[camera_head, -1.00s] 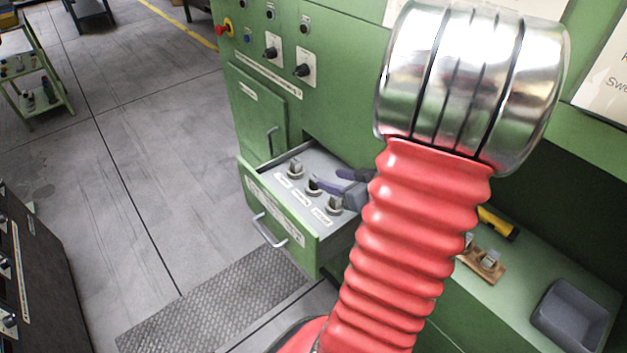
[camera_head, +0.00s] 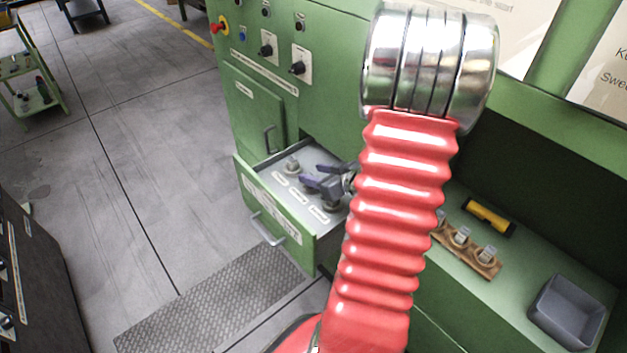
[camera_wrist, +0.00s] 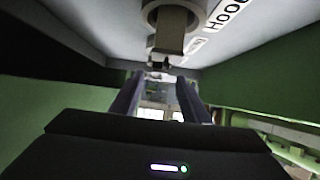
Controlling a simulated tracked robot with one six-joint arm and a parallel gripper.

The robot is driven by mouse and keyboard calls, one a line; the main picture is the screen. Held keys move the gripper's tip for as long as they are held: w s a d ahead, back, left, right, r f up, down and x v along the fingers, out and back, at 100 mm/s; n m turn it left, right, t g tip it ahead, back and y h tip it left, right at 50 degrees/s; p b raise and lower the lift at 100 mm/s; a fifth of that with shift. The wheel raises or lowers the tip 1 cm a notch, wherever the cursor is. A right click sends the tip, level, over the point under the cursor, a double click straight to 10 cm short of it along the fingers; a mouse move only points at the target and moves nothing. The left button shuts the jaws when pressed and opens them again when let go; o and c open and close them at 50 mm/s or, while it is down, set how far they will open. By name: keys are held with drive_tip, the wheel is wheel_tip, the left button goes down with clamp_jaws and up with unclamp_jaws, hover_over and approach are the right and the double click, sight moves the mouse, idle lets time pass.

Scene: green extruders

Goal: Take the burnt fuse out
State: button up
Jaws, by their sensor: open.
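The open green drawer (camera_head: 258,207) holds a row of fuses in a grey panel with white labels. The back fuse (camera_head: 291,165) stands clear in its socket. My gripper (camera_head: 313,177) is open over the panel, its purple-grey fingers pointing left. It partly covers the middle and front sockets; the front one (camera_head: 332,206) shows below it. In the wrist view one fuse socket (camera_wrist: 172,22) is at the top, beside a label starting "Hoo". The gripper fingers (camera_wrist: 158,88) are apart there, with nothing seen held. I cannot tell which fuse is burnt.
On the green counter at right are a wooden block (camera_head: 478,263) with upright fuses, a yellow and black tool (camera_head: 488,215) and a grey bin (camera_head: 545,312). The green control panel (camera_head: 330,60) rises behind the drawer. My red arm hides part of the drawer's right side.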

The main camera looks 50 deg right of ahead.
sight(310, 173)
drive_tip(key=shift+w+f, duration=0.25)
drive_tip(key=shift+w, duration=0.2)
drive_tip(key=shift+x, duration=2.65)
drive_tip(key=shift+s+d+f, duration=0.15)
drive_tip(key=shift+c, duration=0.4)
clamp_jaws()
